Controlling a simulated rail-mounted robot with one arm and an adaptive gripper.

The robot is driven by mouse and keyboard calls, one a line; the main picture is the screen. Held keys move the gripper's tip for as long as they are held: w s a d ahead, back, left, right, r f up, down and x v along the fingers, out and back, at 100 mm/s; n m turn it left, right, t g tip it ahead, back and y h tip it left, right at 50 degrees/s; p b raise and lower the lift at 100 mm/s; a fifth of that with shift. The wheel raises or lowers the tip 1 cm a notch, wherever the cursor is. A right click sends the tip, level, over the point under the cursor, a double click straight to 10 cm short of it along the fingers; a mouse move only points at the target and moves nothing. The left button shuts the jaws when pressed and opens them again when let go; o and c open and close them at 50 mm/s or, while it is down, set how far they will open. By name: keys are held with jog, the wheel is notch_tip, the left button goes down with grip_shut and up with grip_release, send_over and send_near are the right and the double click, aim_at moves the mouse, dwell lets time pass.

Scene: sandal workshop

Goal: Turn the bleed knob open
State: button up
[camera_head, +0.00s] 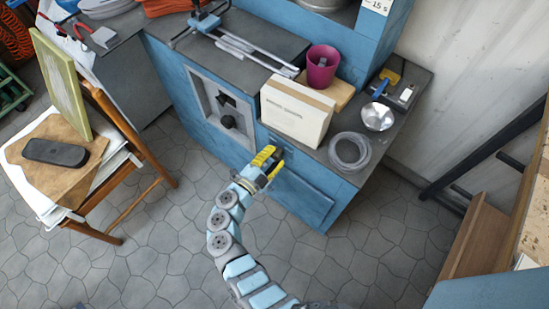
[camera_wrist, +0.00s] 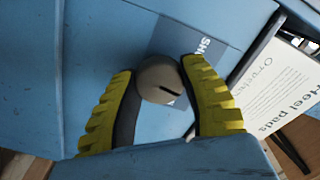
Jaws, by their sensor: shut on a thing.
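The bleed knob (camera_wrist: 157,78) shows in the wrist view as a round grey-brown knob with a short dark slot, on a blue panel (camera_wrist: 100,35). The slot lies nearly level, its right end slightly lower. My gripper (camera_wrist: 160,72) has yellow ribbed fingers, one on each side of the knob, and is shut on it. In the head view my gripper (camera_head: 270,163) is at the front of the blue cabinet (camera_head: 185,85), below the counter edge. The knob is hidden by the gripper there.
A dark blue label (camera_wrist: 190,35), partly hidden, begins "SH" beside the knob. A white box (camera_head: 297,108), a coiled grey hose (camera_head: 350,151), a magenta cup (camera_head: 321,66) and a metal bowl (camera_head: 377,117) stand on the counter above. A chair (camera_head: 130,130) stands left; floor between is clear.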

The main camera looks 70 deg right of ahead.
jog(key=m+b, duration=0.1)
jog(key=m, duration=0.1)
jog(key=m+b, duration=0.3)
jog(key=b, duration=0.1)
jog(key=shift+f+m, duration=0.25)
jog(key=shift+m, duration=0.15)
jog(key=shift+r+m+b, duration=0.15)
jog(key=shift+m+b, duration=0.5)
jog(key=shift+m, duration=0.05)
jog(key=shift+r, duration=0.1)
jog(key=o, duration=1.2)
jog(key=shift+d, duration=0.1)
jog(key=shift+o, duration=0.2)
jog(key=v, duration=1.2)
